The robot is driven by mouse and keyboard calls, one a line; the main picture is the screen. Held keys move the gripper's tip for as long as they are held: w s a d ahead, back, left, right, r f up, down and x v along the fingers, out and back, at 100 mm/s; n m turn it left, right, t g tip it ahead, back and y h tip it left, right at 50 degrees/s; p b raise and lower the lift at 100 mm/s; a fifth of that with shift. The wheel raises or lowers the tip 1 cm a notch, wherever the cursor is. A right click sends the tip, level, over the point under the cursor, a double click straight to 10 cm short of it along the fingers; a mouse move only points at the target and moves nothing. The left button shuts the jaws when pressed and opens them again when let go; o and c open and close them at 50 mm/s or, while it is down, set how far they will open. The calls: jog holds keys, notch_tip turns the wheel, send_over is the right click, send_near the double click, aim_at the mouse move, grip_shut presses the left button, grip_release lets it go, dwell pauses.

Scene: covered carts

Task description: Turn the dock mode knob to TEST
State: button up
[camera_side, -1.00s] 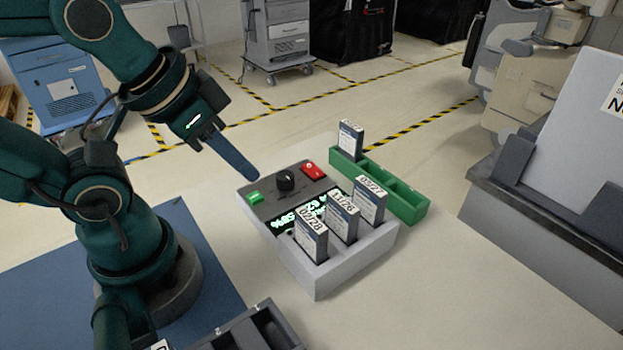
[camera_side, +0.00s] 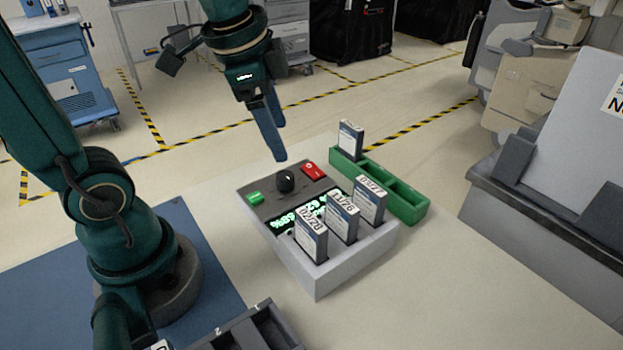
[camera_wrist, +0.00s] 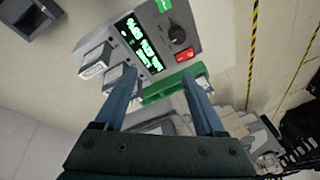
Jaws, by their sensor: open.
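The black dock mode knob (camera_side: 286,181) sits on the dark top panel of the grey dock (camera_side: 345,268), between a green button (camera_side: 255,197) and a red switch (camera_side: 314,171). In the wrist view the knob (camera_wrist: 177,35) is at the upper middle right, beyond the fingertips. Its setting is too small to read. My gripper (camera_side: 279,157) points down just above and behind the knob in the side view, apart from it. In the wrist view my gripper (camera_wrist: 163,80) has its two blue fingers spread, with nothing held between them.
Several labelled battery packs (camera_side: 341,219) stand in the dock's front slots beside a lit green display (camera_side: 284,221). A green rack (camera_side: 408,205) holding one pack (camera_side: 350,140) is behind right. A dark tray (camera_side: 252,333) lies at the front. A large grey cart (camera_side: 545,235) stands right.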

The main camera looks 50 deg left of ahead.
jog(key=g, duration=0.2)
send_near(285, 175)
jog(key=shift+w+d+f+m, duration=0.2)
jog(key=shift+w+d+m, duration=0.2)
jog(key=shift+w+d, duration=0.15)
jog(key=f, duration=0.1)
jog(key=a+f+g, duration=0.1)
jog(key=f, duration=0.1)
jog(key=shift+w+a+n, duration=0.1)
jog(key=shift+a+n, duration=0.05)
jog(key=shift+n, duration=0.15)
jog(key=shift+a+f, duration=0.1)
jog(key=shift+f, duration=2.5)
grip_shut()
